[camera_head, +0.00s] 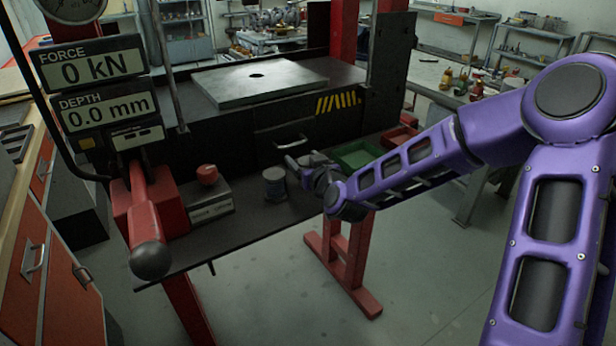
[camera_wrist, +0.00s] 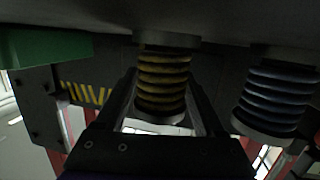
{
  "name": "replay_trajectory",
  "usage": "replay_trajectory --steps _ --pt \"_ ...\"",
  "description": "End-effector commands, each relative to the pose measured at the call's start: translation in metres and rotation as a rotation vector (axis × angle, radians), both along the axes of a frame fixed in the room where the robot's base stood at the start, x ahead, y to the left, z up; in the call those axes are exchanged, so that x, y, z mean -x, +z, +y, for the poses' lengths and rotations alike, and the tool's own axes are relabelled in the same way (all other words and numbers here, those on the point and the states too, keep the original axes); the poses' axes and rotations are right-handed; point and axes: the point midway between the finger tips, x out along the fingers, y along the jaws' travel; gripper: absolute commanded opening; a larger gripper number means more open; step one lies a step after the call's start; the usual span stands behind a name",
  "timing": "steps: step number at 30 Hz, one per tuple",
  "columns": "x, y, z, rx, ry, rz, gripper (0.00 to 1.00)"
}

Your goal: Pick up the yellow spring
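In the wrist view the yellow spring (camera_wrist: 162,82) stands upright between the two fingers of my gripper (camera_wrist: 163,88), with dark end caps above and below its coils. That view looks upside down. The fingers are apart, one on each side of the spring; whether they touch it is too dark to tell. In the head view my gripper (camera_head: 308,166) is low over the dark shelf at the front of the press, and I cannot make out the yellow spring there.
A blue spring (camera_wrist: 276,94) stands beside the yellow one; it appears as a dark cylinder (camera_head: 275,184) in the head view. A green bin (camera_head: 357,156) and a red bin (camera_head: 398,137) are to the right. A red-knobbed block (camera_head: 209,201) stands left.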

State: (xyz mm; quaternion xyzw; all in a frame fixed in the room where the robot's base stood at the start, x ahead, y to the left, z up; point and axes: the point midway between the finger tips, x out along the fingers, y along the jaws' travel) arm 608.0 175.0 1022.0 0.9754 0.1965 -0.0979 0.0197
Motion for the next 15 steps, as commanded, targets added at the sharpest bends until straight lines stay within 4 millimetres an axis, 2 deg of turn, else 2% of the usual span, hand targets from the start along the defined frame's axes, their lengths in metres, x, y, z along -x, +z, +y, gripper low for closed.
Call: replay_trajectory --steps 1,11,15 --pt "0.0000 0.0001 0.0001 0.000 0.000 0.000 0.60" --pt "-0.0001 0.0002 0.0001 0.000 0.000 0.000 0.01" --pt "-0.0004 0.0012 0.0003 0.000 0.000 -0.003 0.00"
